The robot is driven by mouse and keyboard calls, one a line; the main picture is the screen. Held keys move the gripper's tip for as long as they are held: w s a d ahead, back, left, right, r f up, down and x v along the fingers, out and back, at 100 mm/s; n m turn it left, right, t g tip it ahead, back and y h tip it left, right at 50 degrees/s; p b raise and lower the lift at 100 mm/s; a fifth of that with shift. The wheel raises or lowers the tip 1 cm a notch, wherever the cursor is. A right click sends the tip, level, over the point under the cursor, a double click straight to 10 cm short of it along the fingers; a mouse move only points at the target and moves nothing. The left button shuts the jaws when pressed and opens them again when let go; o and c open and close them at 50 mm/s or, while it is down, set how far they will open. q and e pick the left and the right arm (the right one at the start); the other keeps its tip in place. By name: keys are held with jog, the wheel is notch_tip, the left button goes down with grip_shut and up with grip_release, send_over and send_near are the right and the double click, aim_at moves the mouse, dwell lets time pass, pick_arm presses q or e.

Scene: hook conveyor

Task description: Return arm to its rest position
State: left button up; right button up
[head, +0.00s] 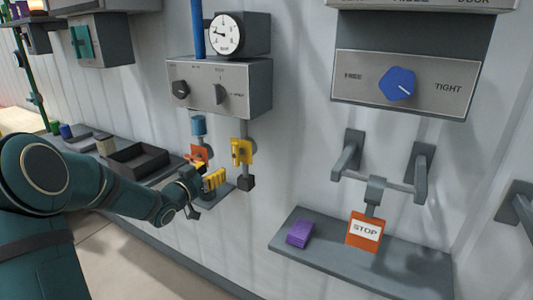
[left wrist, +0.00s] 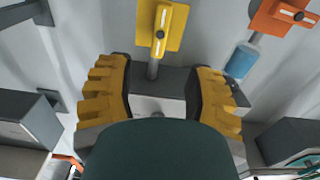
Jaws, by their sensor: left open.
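My left arm (head: 95,185) reaches in from the left in the head view, stretched toward the wall. Its gripper (head: 208,182) is just below an orange plate (head: 199,152) and a yellow plate (head: 242,151) that hang under a grey control box. In the left wrist view, the yellow ridged fingers of this gripper (left wrist: 163,98) stand wide apart, with no object held between them. The yellow plate (left wrist: 163,25) and orange plate (left wrist: 284,16) show beyond the fingers. My right gripper is in neither view.
The control box (head: 216,88) has a dial gauge (head: 227,33) above it. A blue cylinder (head: 198,125) hangs by the orange plate. A dark tray (head: 140,160) lies on the left shelf.

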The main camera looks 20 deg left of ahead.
pick_arm(q)
jog(key=s+d+f+n+g+h, duration=0.25)
jog(key=d+f+g, duration=0.45)
jog(key=d+f, duration=1.35)
jog(key=s+d+f+g, duration=0.4)
jog(key=s+d+f, duration=0.3)
jog(key=s, duration=0.3)
jog(key=s+d+f+g, duration=0.5)
jog(key=s+f, duration=0.3)
jog(key=s, duration=0.2)
jog(key=shift+s+d+f, duration=0.3)
jog(key=shift+d+f, duration=0.1)
jog(key=shift+d, duration=0.45)
